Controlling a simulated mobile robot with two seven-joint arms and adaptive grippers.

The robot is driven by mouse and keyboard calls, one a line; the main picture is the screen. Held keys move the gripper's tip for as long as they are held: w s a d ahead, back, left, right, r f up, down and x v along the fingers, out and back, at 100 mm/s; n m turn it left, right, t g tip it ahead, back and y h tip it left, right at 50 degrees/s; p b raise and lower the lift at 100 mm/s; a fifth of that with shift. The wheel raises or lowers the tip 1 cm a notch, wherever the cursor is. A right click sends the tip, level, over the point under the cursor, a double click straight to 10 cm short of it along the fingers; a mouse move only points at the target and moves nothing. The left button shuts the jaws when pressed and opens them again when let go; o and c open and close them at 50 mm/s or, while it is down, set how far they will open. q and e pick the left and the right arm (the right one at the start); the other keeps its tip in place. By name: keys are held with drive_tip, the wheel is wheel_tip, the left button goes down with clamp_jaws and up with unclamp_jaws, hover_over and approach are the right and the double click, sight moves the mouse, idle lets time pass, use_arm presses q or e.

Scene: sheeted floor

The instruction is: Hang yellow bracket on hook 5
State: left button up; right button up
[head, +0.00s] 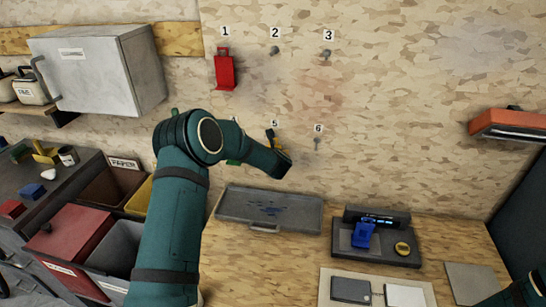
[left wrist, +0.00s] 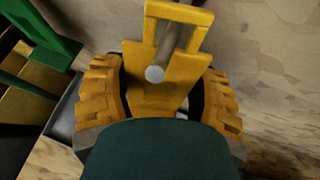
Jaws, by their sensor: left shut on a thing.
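The yellow bracket (left wrist: 150,92) is between the fingers of my left gripper (left wrist: 160,105) in the left wrist view. It has a rectangular opening at its top. A grey peg (left wrist: 165,48) shows within that opening, with its round end over the plate just below; it appears to pass through, but whether the bracket rests on it I cannot tell. In the head view my left gripper (head: 273,139) is at the wall by label 5 (head: 275,124), hiding that hook and most of the bracket. My right gripper is out of view.
A red bracket (head: 225,72) hangs on hook 1. A green bracket (head: 233,162) shows partly behind my left arm, and also in the left wrist view (left wrist: 40,35). Hooks 2 (head: 274,50), 3 (head: 326,53) and 6 (head: 316,142) are bare. A grey tray (head: 230,210) lies below.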

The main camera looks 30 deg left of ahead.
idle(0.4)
use_arm(q)
drive_tip(key=o, duration=1.4)
drive_tip(key=v, duration=1.2)
